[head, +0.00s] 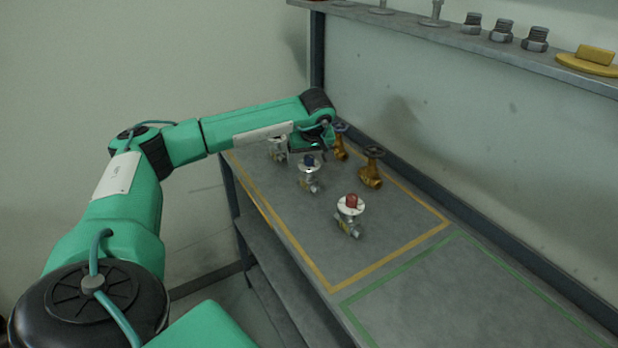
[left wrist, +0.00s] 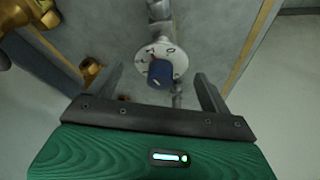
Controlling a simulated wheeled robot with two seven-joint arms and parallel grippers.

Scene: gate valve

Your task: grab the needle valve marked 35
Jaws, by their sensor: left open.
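My left gripper (head: 310,150) hangs over the far part of the table, open and pointing down. In the left wrist view its fingers (left wrist: 159,76) stand apart, with a valve (left wrist: 164,52) with a white dial and blue knob beyond and between them. No contact shows. In the head view a silver valve with a blue knob (head: 308,174) stands just below the gripper. Another silver valve (head: 278,150) stands farther left, its top partly hidden by the arm. A red-knobbed silver valve (head: 350,215) stands nearer. No number is readable on any dial. My right gripper is out of view.
Two brass valves with handwheels, one blue (head: 340,148) and one dark (head: 371,172), stand toward the wall. Yellow tape outlines the valves' area; a green-taped area (head: 470,300) at right is clear. A shelf (head: 480,45) with fittings runs above.

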